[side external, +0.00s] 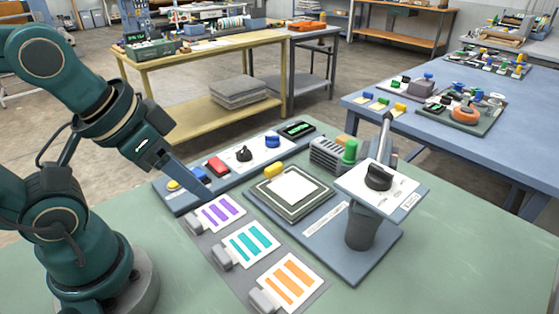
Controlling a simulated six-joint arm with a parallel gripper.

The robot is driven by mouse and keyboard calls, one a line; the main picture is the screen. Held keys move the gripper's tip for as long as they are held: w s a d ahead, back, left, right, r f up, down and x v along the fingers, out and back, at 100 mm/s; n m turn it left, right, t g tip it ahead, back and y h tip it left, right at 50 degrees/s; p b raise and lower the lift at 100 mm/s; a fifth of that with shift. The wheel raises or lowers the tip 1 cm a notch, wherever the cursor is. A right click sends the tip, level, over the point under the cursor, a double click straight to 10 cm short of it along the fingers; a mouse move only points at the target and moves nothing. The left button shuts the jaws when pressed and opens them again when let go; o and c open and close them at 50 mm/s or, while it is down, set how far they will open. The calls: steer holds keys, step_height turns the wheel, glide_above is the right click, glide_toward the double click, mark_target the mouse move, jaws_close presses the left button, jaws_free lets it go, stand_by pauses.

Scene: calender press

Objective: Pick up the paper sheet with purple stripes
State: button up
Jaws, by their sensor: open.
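The paper sheet with purple stripes (228,216) lies flat on a dark grey strip at the front of the bench, its left end at a small grey block. It is the farthest of three striped sheets in a row. My gripper (207,199) points down at a slant, its tip just above or beside the sheet's upper left corner. It is open and holds nothing visible. The fingers are seen edge-on, so the gap between them is hidden. I cannot tell whether the tip touches anything.
A teal-striped sheet (252,243) and an orange-striped sheet (291,281) lie nearer. Behind is a control panel (222,175) with buttons and knobs. To the right stand a square plate with a white pad (292,187) and a raised black-knob panel (379,188). The green bench (450,265) is clear at right.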

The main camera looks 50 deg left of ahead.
steer(key=shift+o, duration=0.3)
steer(key=o, duration=0.3)
steer(key=g, duration=0.5)
glide_above(192, 220)
steer(key=f, duration=0.9)
steer(key=shift+w+d+f, duration=0.2)
steer(key=shift+w+d, duration=0.05)
steer(key=shift+d, duration=0.05)
steer(key=shift+s+a+f+g, duration=0.25)
steer(key=shift+s+f+g, duration=0.05)
steer(key=shift+f, duration=2.6)
